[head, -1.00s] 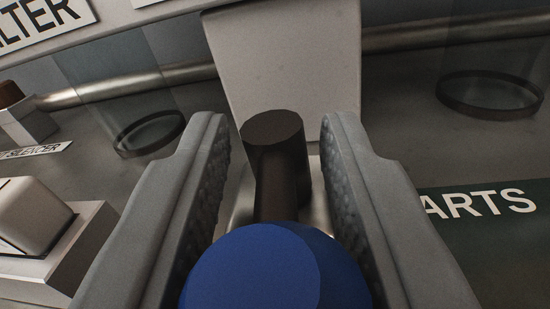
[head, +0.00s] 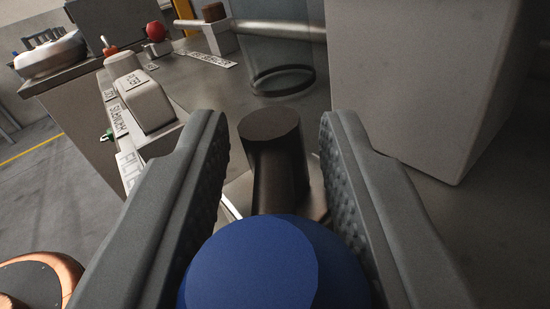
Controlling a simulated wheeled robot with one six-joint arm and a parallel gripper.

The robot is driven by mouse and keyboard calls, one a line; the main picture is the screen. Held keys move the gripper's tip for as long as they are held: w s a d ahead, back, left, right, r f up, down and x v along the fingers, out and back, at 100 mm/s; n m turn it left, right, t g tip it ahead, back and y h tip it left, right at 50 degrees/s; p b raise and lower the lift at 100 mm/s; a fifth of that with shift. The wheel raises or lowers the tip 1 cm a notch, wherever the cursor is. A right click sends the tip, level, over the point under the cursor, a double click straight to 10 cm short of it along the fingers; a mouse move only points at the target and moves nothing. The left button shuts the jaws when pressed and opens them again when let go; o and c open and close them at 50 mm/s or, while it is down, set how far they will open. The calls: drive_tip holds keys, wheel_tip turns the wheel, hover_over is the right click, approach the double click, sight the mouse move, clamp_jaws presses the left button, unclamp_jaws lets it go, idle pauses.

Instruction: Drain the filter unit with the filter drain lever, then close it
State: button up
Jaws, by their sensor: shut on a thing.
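A lever with a blue rounded knob (head: 270,265) and a dark cylindrical stem (head: 272,150) stands in the middle of the head view. My gripper (head: 275,170) has its two grey padded fingers on either side of the lever, shut on it around the knob. Where the pads touch the knob is partly hidden low in the picture. The lever's base is mostly hidden behind the stem and fingers. A pale block (head: 410,80), with no label in sight, stands just behind and to the right of the lever.
A clear bowl with a dark ring (head: 282,80) hangs behind the lever. To the left are a white rocker-shaped part (head: 143,98), label plates (head: 206,60), a red knob (head: 155,30) and a silver rounded part (head: 50,52). A copper-coloured round thing (head: 45,275) is low at left, over open floor.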

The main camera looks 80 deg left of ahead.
sight(281, 169)
drive_tip(key=shift+w+n+g, duration=0.1)
drive_tip(key=shift+n+g, duration=0.5)
drive_tip(key=shift+g, duration=0.1)
drive_tip(key=o, duration=1)
drive_tip(key=shift+c, duration=0.2)
drive_tip(key=shift+r, duration=0.1)
wheel_tip(281, 169, up, 10)
drive_tip(key=shift+f, duration=0.1)
